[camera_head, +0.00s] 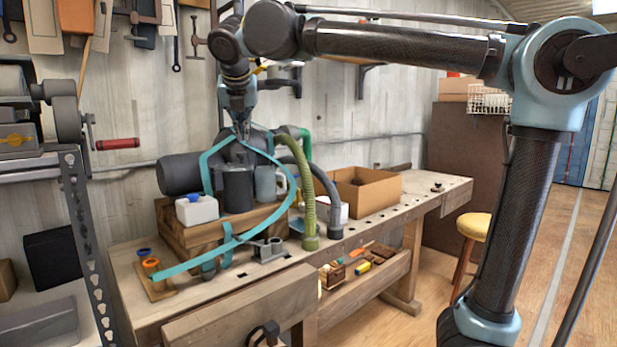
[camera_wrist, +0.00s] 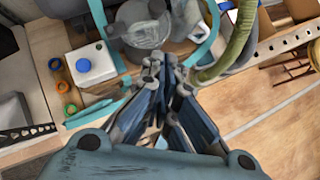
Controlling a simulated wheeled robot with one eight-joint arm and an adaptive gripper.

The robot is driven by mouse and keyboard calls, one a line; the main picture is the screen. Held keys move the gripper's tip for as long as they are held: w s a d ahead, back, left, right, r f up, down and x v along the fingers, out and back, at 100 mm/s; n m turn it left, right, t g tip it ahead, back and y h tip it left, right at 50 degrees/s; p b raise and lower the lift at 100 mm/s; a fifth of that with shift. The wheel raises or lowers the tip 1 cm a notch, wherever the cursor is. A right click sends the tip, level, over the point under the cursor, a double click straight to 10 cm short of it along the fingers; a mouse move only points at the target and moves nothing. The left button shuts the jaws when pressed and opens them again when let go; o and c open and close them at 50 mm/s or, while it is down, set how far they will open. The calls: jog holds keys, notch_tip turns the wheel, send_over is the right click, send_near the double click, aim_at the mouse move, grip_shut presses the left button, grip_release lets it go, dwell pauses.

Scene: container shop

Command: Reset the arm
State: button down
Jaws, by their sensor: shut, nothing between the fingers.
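My arm reaches across the top of the head view and bends down over a wooden workbench (camera_head: 455,190). My gripper (camera_head: 240,128) hangs point down above a dark machine and mugs on the bench. In the wrist view my gripper (camera_wrist: 165,85) has its fingers together with nothing between them. Below it in the head view are a dark mug (camera_head: 238,188) and a grey mug (camera_head: 266,184). The exact gap between the fingertips and the things below cannot be told.
A teal strap (camera_head: 200,258) loops around the machine near my gripper. Green hose (camera_head: 305,200) and grey hose (camera_head: 328,195) arch beside it. A white container (camera_head: 197,210) stands left, and a cardboard box (camera_head: 368,192) right. A yellow-topped stool (camera_head: 474,226) stands on open floor.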

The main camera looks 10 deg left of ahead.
jog(key=w+d+f+m+g+h, duration=0.1)
jog(key=w+d+f+m, duration=0.3)
jog(key=d, duration=0.4)
jog(key=w+d+f+m+h, duration=0.1)
jog(key=w+d+f+m, duration=0.3)
jog(key=d, duration=0.4)
jog(key=w+d+f+m+g+h, duration=0.1)
jog(key=w+d+f+m, duration=0.3)
jog(key=d, duration=0.4)
jog(key=s+d+f+m+g+h, duration=0.1)
jog(key=s+d+f+m, duration=0.1)
jog(key=d+f+m, duration=0.5)
jog(key=s+d+f+m, duration=0.2)
jog(key=d+f+m, duration=0.2)
jog(key=d, duration=0.6)
jog(key=s+d+f+m, duration=0.4)
jog(key=f+m, duration=0.1)
jog(key=f, duration=0.2)
jog(key=s+d+f+m+g, duration=0.1)
jog(key=s+d+f+m, duration=0.4)
jog(key=f+m, duration=0.1)
jog(key=s+d+f+m+g+y, duration=0.1)
jog(key=s+d+f+m, duration=0.3)
jog(key=f+m, duration=0.2)
notch_tip(320, 180, down, 2)
jog(key=shift+s+d, duration=0.15)
jog(key=shift+d, duration=0.05)
